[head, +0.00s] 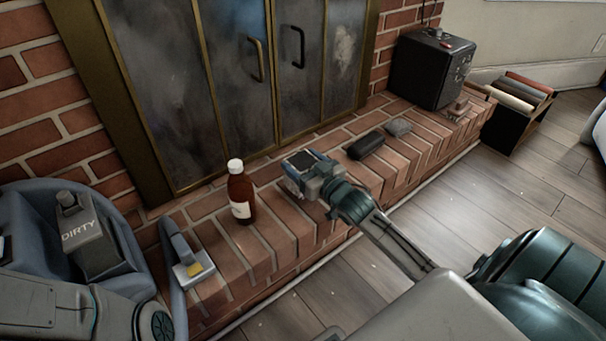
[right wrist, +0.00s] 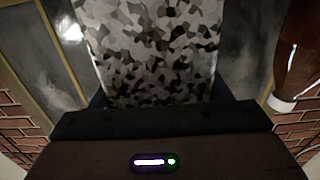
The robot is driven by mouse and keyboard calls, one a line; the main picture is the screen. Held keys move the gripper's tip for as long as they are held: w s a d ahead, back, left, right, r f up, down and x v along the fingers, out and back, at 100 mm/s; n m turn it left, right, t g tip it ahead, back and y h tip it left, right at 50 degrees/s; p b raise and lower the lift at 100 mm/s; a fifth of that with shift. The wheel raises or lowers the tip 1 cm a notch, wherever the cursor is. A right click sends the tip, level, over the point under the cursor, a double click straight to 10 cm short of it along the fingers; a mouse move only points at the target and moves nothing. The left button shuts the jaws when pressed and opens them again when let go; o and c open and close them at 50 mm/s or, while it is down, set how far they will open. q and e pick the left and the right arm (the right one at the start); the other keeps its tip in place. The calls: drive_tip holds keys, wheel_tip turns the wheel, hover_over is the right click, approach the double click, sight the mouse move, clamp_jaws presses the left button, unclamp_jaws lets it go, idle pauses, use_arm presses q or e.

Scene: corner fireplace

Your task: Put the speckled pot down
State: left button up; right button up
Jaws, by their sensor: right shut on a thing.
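The speckled pot fills the middle of the right wrist view, with a grey, white and black patchwork surface (right wrist: 155,45). My right gripper (head: 303,172) is shut on it, over the brick hearth (head: 262,240) in front of the fireplace doors. In the head view the gripper hides most or all of the pot, and I cannot tell whether the pot touches the bricks. My left arm shows at the lower left, but its gripper is not clearly visible.
A brown bottle with a white cap (head: 241,195) stands left of my right gripper. A black case (head: 366,146) and a grey lump (head: 398,128) lie to its right. Further right is a black box (head: 432,68). Bare bricks lie between.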

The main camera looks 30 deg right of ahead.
wheel_tip(320, 180, down, 3)
drive_tip(key=shift+r+b, duration=0.1)
drive_tip(key=shift+b, duration=0.8)
drive_tip(key=o, duration=1.3)
